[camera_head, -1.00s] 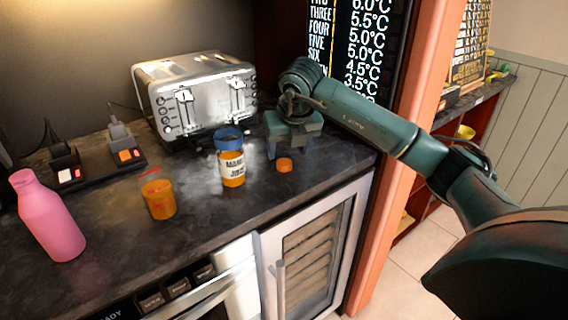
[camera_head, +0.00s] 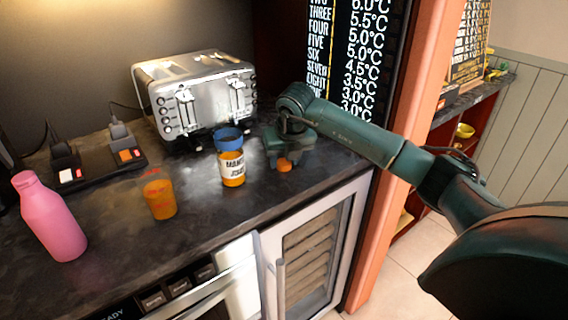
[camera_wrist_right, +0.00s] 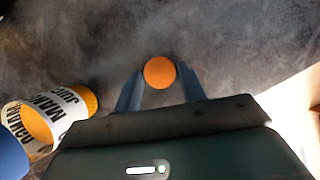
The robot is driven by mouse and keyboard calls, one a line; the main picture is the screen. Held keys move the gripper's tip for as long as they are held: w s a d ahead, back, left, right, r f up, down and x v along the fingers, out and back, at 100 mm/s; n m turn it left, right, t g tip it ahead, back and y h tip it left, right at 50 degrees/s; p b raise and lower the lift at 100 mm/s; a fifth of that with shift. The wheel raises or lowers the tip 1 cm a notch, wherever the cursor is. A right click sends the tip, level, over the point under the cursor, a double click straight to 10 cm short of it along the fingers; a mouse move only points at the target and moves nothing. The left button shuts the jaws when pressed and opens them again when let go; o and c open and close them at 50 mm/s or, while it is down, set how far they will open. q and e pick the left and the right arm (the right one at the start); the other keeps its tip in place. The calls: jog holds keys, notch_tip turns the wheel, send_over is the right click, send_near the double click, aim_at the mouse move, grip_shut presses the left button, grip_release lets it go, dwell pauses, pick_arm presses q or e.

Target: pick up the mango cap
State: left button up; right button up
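The mango cap (camera_head: 284,166) is a small round orange disc lying on the dark counter, right of the jar labelled mango juice (camera_head: 232,170). My right gripper (camera_head: 286,157) is low over the cap and hides part of it in the head view. In the right wrist view, the cap (camera_wrist_right: 160,72) lies between the two open fingertips, one on each side. I cannot tell whether either finger touches it. The jar also shows in the wrist view (camera_wrist_right: 60,108), left of the gripper. My left gripper is not in view.
A blue cup-like object (camera_head: 228,138) is right behind the jar. An orange cup (camera_head: 160,200) and a pink bottle (camera_head: 50,218) stand further left. A silver toaster (camera_head: 195,92) is behind. The counter's front edge is close to the cap.

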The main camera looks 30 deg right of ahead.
aim_at(285, 163)
jog(key=c, duration=0.6)
jog(key=shift+r, duration=0.1)
notch_tip(285, 163, up, 10)
jog(key=shift+f, duration=0.1)
